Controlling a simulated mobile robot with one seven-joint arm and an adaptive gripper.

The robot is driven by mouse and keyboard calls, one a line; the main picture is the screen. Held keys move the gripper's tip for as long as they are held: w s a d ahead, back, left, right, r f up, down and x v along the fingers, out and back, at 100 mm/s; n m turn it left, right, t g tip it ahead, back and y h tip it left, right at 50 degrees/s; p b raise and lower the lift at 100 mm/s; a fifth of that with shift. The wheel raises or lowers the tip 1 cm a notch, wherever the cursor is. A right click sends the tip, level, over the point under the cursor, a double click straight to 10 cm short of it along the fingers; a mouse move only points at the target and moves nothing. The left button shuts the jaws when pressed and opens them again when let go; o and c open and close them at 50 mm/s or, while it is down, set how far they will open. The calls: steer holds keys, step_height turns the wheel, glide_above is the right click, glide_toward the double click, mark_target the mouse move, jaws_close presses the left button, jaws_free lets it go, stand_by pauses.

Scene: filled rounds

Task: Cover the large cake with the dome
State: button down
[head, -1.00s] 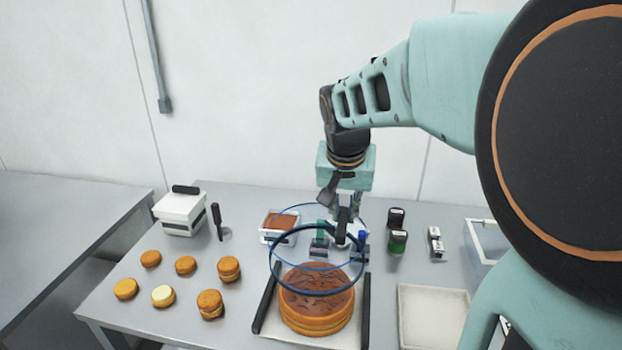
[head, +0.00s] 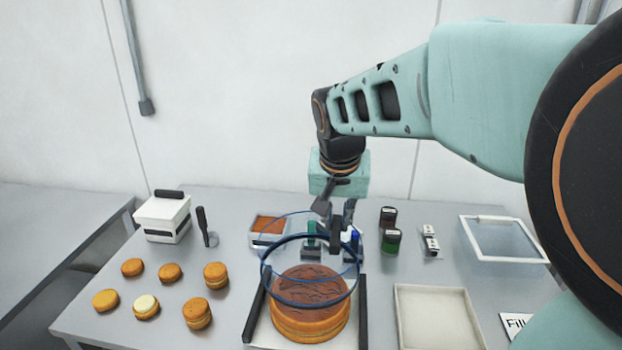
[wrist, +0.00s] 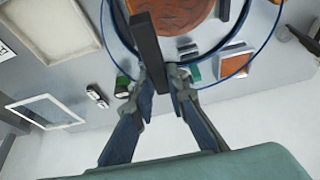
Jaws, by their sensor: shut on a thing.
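The large cake (head: 310,318), round with a brown top, sits on a white tray board (head: 262,325) between two black side bars. The clear dome with a dark blue rim (head: 264,270) hangs over it, slightly tilted in view; the front of the rim crosses in front of the cake's top. My gripper (head: 337,222) is shut on the dome's dark handle, which shows in the wrist view (wrist: 145,38) between the fingertips (wrist: 160,75). The cake also shows in the wrist view (wrist: 172,14), beyond the handle. I cannot tell whether the rim touches the cake.
Several small cakes (head: 147,306) lie at the left. A white box (head: 164,217) and a spatula (head: 204,222) stand behind them. A brown-filled container (head: 268,228), dark jars (head: 390,240), an empty cream tray (head: 437,318) and a clear-lidded box (head: 505,240) stand around.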

steer(key=shift+f+b, duration=4.9)
steer(key=shift+f, duration=1.8)
steer(key=shift+f+b, duration=0.25)
steer(key=shift+b, duration=0.05)
steer(key=c, duration=1.8)
jaws_free()
steer(key=shift+o, duration=0.2)
steer(key=o, duration=0.4)
steer(key=shift+o, duration=0.2)
step_height(320, 180, up, 7)
steer(key=p, duration=0.5)
